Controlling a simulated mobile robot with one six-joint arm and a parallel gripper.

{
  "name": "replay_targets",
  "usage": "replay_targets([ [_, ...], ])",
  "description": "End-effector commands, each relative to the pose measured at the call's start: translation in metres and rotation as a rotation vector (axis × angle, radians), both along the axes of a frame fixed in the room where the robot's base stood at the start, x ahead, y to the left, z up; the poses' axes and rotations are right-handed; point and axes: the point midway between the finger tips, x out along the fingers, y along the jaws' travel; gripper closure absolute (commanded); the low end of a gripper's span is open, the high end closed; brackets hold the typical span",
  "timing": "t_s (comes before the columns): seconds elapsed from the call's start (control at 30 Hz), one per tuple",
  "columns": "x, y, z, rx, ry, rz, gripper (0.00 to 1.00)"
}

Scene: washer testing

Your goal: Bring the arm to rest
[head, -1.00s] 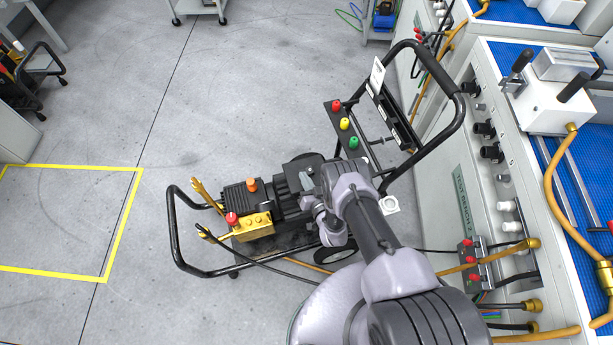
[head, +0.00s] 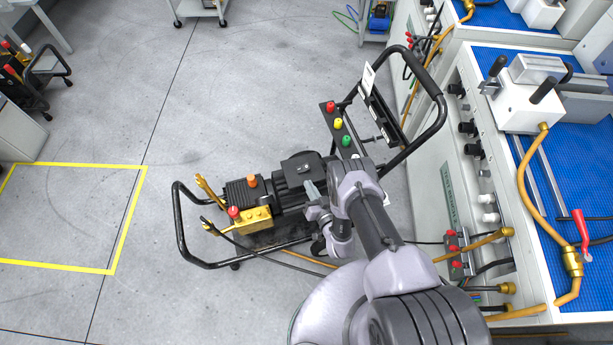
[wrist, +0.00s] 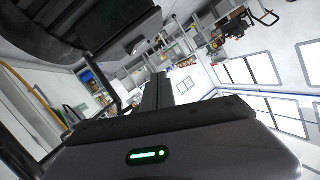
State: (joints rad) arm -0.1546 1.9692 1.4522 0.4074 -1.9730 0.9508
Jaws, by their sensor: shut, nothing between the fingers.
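My arm (head: 375,225) is folded close over my body in the head view, above the near side of a black pressure washer (head: 265,205) on a wheeled frame. My gripper (wrist: 157,92) shows in the wrist view as dark fingers together beyond the grey housing with a green light. It is shut and empty. In the head view the arm hides part of the washer, and I cannot make out the fingertips there.
A test bench (head: 440,150) with a blue top, hoses and knobs stands close on the right. The washer's black handle (head: 425,75) rises near it. A yellow floor outline (head: 128,220) lies at left on open floor. A trolley (head: 200,10) stands at the back.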

Motion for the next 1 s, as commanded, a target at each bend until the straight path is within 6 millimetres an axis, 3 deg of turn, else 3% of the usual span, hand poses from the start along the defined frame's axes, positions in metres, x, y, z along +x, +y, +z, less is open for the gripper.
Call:
replay_targets([
  [0.5, -0.003, -0.001, 0.001, -0.001, 0.0, 0.0, 1.0],
  [0.57, 0.008, -0.003, 0.008, -0.002, 0.0, -0.011, 1.0],
  [0.6, 0.024, -0.005, 0.019, -0.005, 0.003, -0.028, 1.0],
  [0.67, 0.06, -0.011, 0.047, -0.012, 0.016, -0.07, 1.0],
  [0.77, 0.131, -0.03, 0.123, -0.031, 0.068, -0.166, 1.0],
  [0.83, 0.166, -0.046, 0.188, -0.043, 0.123, -0.23, 1.0],
  [0.9, 0.184, -0.062, 0.258, -0.054, 0.187, -0.284, 1.0],
  [1.0, 0.176, -0.083, 0.354, -0.062, 0.287, -0.34, 1.0],
])
